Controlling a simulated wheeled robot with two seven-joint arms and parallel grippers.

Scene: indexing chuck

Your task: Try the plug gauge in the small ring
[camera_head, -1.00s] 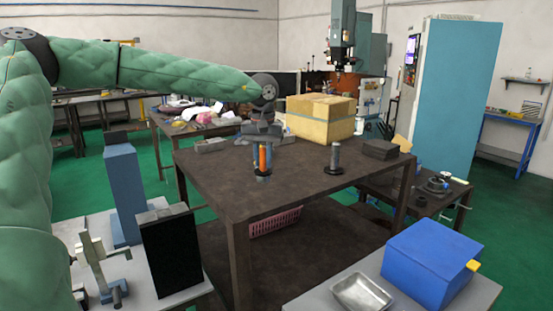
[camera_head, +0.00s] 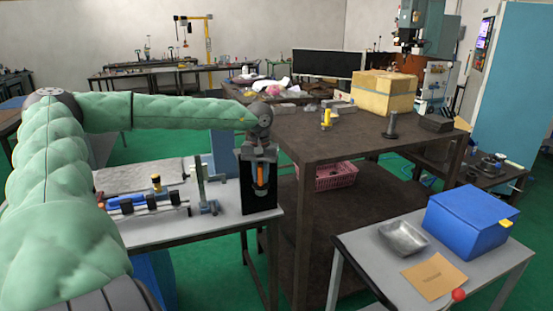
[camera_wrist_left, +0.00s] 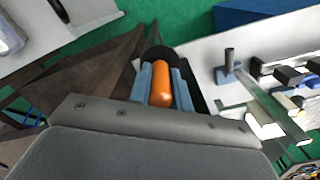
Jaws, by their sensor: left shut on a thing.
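My left gripper (camera_head: 260,178) points down, shut on the orange handle of the plug gauge (camera_head: 260,175), which hangs upright in front of a black panel (camera_head: 245,185). In the left wrist view, the orange handle (camera_wrist_left: 161,84) sits between the blue-grey fingers, with a dark round shape (camera_wrist_left: 157,53) at its far end. The gauge's lower end is hard to tell against the black. I cannot surely pick out the small ring. A dark post with a flanged foot (camera_head: 391,127) and a yellow piece (camera_head: 326,118) stand on the brown table. My right gripper is not in view.
The brown table (camera_head: 350,148) also carries a cardboard box (camera_head: 384,93). A grey bench (camera_head: 225,222) at left holds fixtures and an upright stand (camera_head: 201,183). A blue box (camera_head: 467,220) and metal tray (camera_head: 403,238) are on the front right bench. The brown table's front is clear.

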